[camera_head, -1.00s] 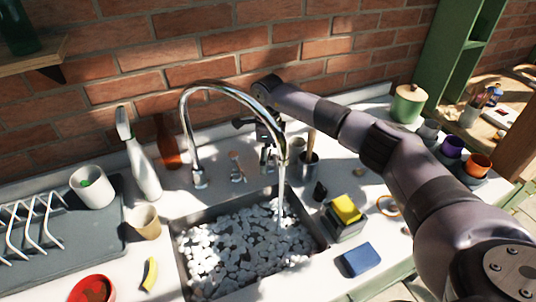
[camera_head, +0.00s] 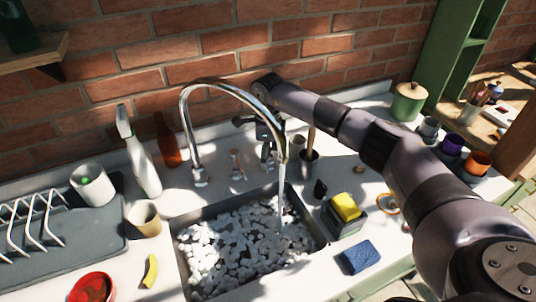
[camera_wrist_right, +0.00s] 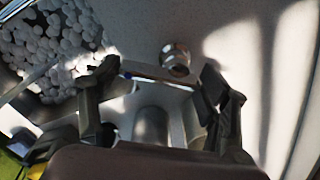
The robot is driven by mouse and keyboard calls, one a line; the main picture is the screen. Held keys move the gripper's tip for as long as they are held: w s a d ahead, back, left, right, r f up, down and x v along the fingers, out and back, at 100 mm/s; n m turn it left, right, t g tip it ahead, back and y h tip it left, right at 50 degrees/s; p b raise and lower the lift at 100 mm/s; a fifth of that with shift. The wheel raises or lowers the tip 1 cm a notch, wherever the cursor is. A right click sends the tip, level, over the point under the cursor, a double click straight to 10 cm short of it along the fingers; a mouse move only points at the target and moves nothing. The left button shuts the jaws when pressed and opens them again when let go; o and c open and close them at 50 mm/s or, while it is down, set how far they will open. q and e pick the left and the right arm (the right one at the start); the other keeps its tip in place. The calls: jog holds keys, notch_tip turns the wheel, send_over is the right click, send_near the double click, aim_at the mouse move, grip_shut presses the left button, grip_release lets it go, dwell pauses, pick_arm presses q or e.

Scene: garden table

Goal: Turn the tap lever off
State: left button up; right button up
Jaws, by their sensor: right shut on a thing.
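The chrome tap spout (camera_head: 214,86) arches over the sink (camera_head: 178,262), and a stream of water (camera_head: 281,200) falls from its end. My right gripper (camera_head: 254,140) is behind the end of the spout, reaching in from the right, partly hidden by it. In the right wrist view, the tap lever (camera_wrist_right: 155,79) is a thin bar with a blue patch, lying between the fingers of my right gripper (camera_wrist_right: 158,82). That gripper is shut on the lever. A round chrome fitting (camera_wrist_right: 175,58) is just beyond it. My left gripper is not in view.
Pale pebbles (camera_head: 235,245) fill the sink. A spray bottle (camera_head: 143,165) and brown bottle (camera_head: 167,142) stand left of the spout. A yellow sponge (camera_head: 346,206) and blue sponge (camera_head: 360,256) are right of the sink. The brick wall (camera_head: 190,50) rises behind.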

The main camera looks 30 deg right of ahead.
jog(key=shift+m, duration=0.3)
jog(key=shift+c, duration=0.3)
jog(key=m+b, duration=0.1)
jog(key=m, duration=0.3)
jog(key=shift+w+a+b, duration=0.2)
jog(key=shift+w+b, duration=0.15)
jog(key=m, duration=0.3)
jog(key=shift+w+a+b, duration=0.1)
jog(key=shift+w+b, duration=0.2)
jog(key=shift+w+m, duration=0.2)
jog(key=shift+m, duration=1.3)
jog(key=o, duration=1.2)
jog(key=shift+c, duration=0.2)
jog(key=shift+r, duration=0.15)
